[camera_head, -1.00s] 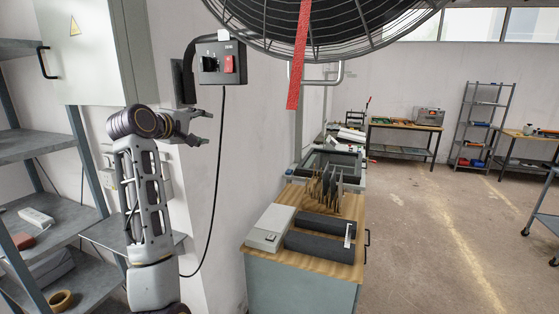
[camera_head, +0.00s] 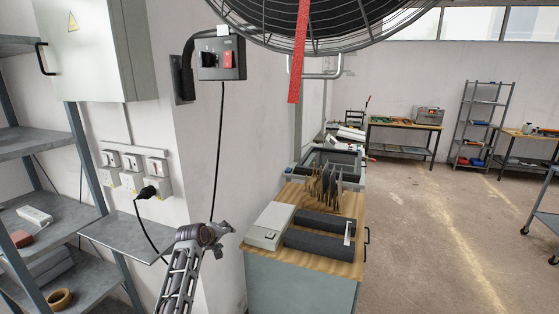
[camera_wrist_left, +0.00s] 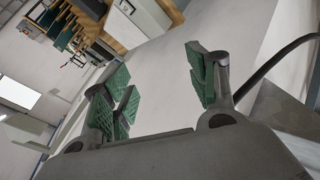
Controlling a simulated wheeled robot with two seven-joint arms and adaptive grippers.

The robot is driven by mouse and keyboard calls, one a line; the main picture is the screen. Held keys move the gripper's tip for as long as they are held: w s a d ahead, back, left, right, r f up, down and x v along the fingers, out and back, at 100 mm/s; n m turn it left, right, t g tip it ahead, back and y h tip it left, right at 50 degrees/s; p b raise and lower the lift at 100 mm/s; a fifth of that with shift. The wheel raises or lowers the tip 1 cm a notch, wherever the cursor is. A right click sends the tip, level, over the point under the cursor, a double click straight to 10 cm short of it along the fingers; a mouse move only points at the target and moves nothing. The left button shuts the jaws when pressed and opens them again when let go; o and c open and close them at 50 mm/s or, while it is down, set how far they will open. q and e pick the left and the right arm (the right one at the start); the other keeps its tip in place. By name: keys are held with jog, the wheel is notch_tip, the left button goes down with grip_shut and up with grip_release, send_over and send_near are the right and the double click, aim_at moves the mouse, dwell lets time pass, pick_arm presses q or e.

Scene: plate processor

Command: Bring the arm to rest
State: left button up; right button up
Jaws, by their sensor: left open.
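My left arm (camera_head: 183,268) stands low at the bottom of the head view, folded in front of the wall corner. My left gripper (camera_head: 224,241) is small and partly hidden there, left of the wooden-topped cabinet. In the left wrist view its two green-padded fingers (camera_wrist_left: 163,88) are spread apart with nothing between them. My right gripper is in neither view.
A black plug (camera_head: 147,192) sits in the wall sockets. The wooden-topped cabinet (camera_head: 332,254) stands right of my arm. Metal shelves (camera_head: 40,147) stand left.

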pick_arm(q)
jog(key=s+f+m+g, duration=0.1)
jog(key=s+f, duration=0.4)
jog(key=f, duration=0.8)
jog(key=s+f+m+g, duration=0.2)
jog(key=s+f, duration=0.3)
jog(key=f, duration=0.8)
jog(key=s+f+m+g+y+b, duration=0.1)
jog(key=s+f+m+g+y, duration=0.1)
jog(key=s+f, duration=1.45)
jog(key=s+a+f+m+g, duration=0.1)
jog(key=s+f+m, duration=0.1)
jog(key=s+f, duration=0.75)
jog(key=s+a+f+m+g, duration=0.1)
jog(key=s+f, duration=0.5)
jog(key=s, duration=0.6)
jog(key=s+a+f+m+g, duration=0.1)
jog(key=s+f, duration=0.2)
jog(key=s, duration=0.9)
jog(key=s+a+f+m+g+b, duration=0.1)
jog(key=s+f, duration=0.3)
jog(key=s, duration=0.9)
jog(key=shift+a+f+m, duration=0.15)
jog(key=shift+m, duration=0.65)
